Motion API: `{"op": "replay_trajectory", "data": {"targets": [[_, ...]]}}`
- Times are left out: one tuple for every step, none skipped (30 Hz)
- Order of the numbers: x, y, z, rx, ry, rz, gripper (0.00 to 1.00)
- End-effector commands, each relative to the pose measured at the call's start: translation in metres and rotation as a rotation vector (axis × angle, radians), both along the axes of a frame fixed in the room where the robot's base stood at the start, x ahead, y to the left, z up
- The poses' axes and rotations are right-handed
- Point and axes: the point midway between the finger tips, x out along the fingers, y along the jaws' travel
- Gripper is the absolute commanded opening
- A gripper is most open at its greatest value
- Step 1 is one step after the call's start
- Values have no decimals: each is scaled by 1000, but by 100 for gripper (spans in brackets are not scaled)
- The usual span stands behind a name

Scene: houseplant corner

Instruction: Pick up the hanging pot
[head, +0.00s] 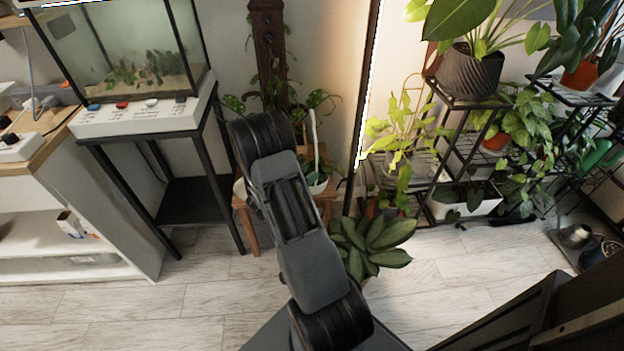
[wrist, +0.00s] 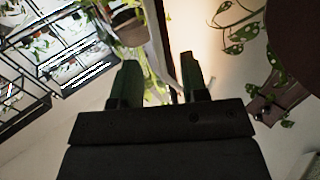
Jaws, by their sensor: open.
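The hanging pot (head: 318,187) is white with a tall white hanger and leafy, trailing stems. In the head view it stands on a small wooden stool, largely hidden behind my arm. My gripper's jaws are hidden there too, behind the upper arm link. In the wrist view my gripper (wrist: 158,84) is open, its two dark fingers apart. A pale curved strip runs behind and between the fingers; I cannot tell if it is the hanger. Spotted leaves (wrist: 238,34) show to the right of the fingers. I see no hold on the pot.
A fish tank (head: 125,45) on a black stand (head: 225,170) is left of the stool (head: 328,208). A broad-leaved plant (head: 375,245) stands on the floor right of my arm. Black plant shelves (head: 445,165) fill the right. Pale floor (head: 200,290) is clear at front left.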

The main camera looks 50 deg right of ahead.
Motion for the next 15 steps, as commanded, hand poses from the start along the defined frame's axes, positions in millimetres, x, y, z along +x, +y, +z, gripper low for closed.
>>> {"op": "replay_trajectory", "data": {"targets": [[0,-4,0,0,-1,0,41],[0,-6,0,0,0,-1,41],[-1,-7,0,0,0,-1,41],[-1,-8,0,0,0,0,41],[-1,-9,0,0,0,0,41],[-1,-12,0,0,0,0,41],[-1,-14,0,0,-1,0,41],[-1,-18,0,0,-1,0,41],[-2,-23,1,0,-1,-2,41],[-2,-28,1,0,-2,-3,41],[-2,-32,2,-1,-3,-2,41],[-3,-38,2,-1,-3,-3,41],[-3,-42,3,-1,-2,-3,41],[-3,-45,2,0,-1,-1,41],[-3,-50,2,1,0,-2,41]]}}
